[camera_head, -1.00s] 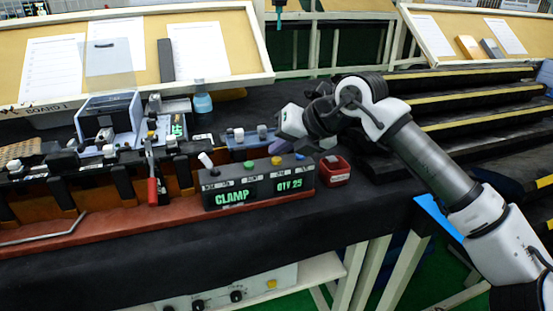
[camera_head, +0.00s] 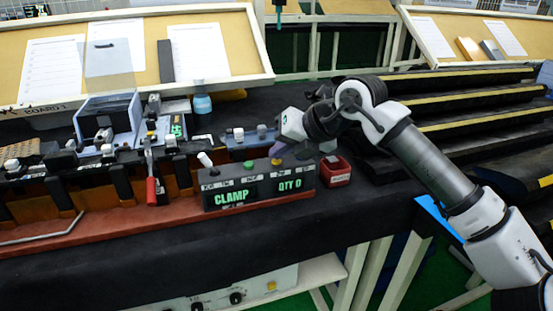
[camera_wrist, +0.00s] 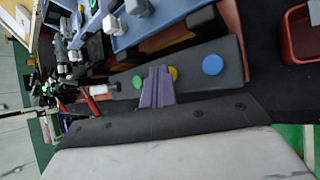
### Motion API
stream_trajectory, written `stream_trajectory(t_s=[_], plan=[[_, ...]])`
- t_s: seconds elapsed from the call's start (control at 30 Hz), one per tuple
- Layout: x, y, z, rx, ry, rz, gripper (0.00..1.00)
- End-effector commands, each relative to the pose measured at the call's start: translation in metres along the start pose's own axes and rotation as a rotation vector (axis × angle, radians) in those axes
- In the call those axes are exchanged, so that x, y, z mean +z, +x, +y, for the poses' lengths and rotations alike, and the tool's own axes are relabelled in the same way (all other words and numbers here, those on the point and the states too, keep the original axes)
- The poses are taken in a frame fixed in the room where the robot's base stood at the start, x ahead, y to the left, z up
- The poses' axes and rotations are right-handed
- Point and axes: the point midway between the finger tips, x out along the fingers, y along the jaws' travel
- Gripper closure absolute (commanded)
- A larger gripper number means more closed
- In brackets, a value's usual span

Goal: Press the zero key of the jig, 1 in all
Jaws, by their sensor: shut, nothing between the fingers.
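The jig's dark control box (camera_head: 240,198) has a display reading CLAMP on its left and QTY 0 on its right. On its top are a white lever (camera_head: 205,160), a green key (camera_head: 248,167), a yellow key (camera_head: 276,162) and a blue key, clear in the wrist view (camera_wrist: 212,65). The key labels are too small to read. My gripper (camera_head: 278,151) is shut and empty, its purple fingertips right at the yellow key. In the wrist view the fingertips (camera_wrist: 158,88) partly cover the yellow key (camera_wrist: 173,73); whether they touch it cannot be told.
A red bin (camera_head: 335,172) stands just right of the box. A red-handled clamp (camera_head: 151,188) and the jig's fixtures are on the left. A blue tray (camera_head: 240,145) lies behind the box. Black stepped racks (camera_head: 460,115) rise at the right. The dark table front is clear.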

Motion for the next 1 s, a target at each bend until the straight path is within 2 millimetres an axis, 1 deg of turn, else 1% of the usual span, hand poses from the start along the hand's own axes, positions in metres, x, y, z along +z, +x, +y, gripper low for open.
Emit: stream_trajectory(t_s=[0.27, 0.6, 1.0], plan=[[0.001, -0.001, 0.001, -0.001, 0.0, 0.001, 1.0], [0.009, -0.012, 0.009, -0.001, -0.001, 0.001, 1.0], [0.01, -0.014, 0.01, -0.001, 0.0, 0.0, 1.0]])
